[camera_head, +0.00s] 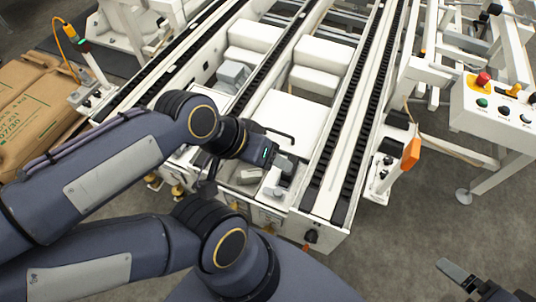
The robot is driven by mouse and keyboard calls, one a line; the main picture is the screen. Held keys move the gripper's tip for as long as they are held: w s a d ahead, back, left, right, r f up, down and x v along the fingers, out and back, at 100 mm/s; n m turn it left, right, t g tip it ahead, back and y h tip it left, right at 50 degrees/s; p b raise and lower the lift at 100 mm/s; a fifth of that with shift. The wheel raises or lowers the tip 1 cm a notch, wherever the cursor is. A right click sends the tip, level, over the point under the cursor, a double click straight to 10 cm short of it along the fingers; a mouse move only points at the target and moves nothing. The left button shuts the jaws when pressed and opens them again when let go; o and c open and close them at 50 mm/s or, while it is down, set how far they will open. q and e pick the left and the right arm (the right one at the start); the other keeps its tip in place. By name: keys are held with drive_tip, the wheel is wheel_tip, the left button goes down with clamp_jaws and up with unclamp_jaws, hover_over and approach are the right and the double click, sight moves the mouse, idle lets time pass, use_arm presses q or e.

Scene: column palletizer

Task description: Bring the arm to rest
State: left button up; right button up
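My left arm comes in from the left, and my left gripper (284,178) is over the near end of the white conveyor frame (325,232). Its fingers are small and blend with the grey and white parts below. I cannot tell whether they are open or touch anything. Part of my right gripper (480,282) shows low at the right, above the grey floor. One dark finger points up and left, and the rest is cut off by the bottom edge. I see no held object there.
Dark chain tracks (350,130) run away along the conveyor. A control box (492,108) with a red button stands at the right, and an orange-topped sensor post (410,153) is nearer. Brown cartons or sacks (30,105) lie at the left. The floor (410,240) at lower right is clear.

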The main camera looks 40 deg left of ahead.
wheel_tip(320, 180, up, 12)
drive_tip(key=p, duration=1.2)
drive_tip(key=shift+r, duration=0.15)
